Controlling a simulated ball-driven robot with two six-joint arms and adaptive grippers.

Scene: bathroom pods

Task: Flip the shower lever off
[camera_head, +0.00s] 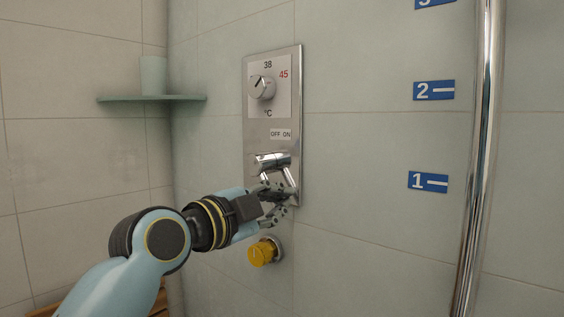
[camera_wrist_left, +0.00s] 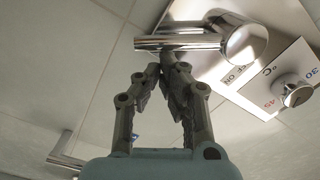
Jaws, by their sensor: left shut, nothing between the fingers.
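The chrome shower lever (camera_head: 272,160) sits low on a steel panel (camera_head: 253,130), under an "OFF ON" label (camera_head: 280,134). Its handle appears to slant down and right, toward the ON side, partly hidden by my gripper. My left gripper (camera_head: 287,200) is shut and empty at the panel's lower edge, by the handle's lower end. In the left wrist view, the lever's bar (camera_wrist_left: 180,42) runs across just beyond my fingertips (camera_wrist_left: 162,66). I cannot tell whether they touch it. My right gripper is in neither view.
A temperature dial (camera_head: 262,87) is higher on the panel. A yellow knob (camera_head: 263,253) sticks out of the wall below my gripper. A chrome vertical bar (camera_head: 481,150) stands right, beside blue number signs (camera_head: 428,182). A corner shelf (camera_head: 120,99) holds a cup (camera_head: 153,75).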

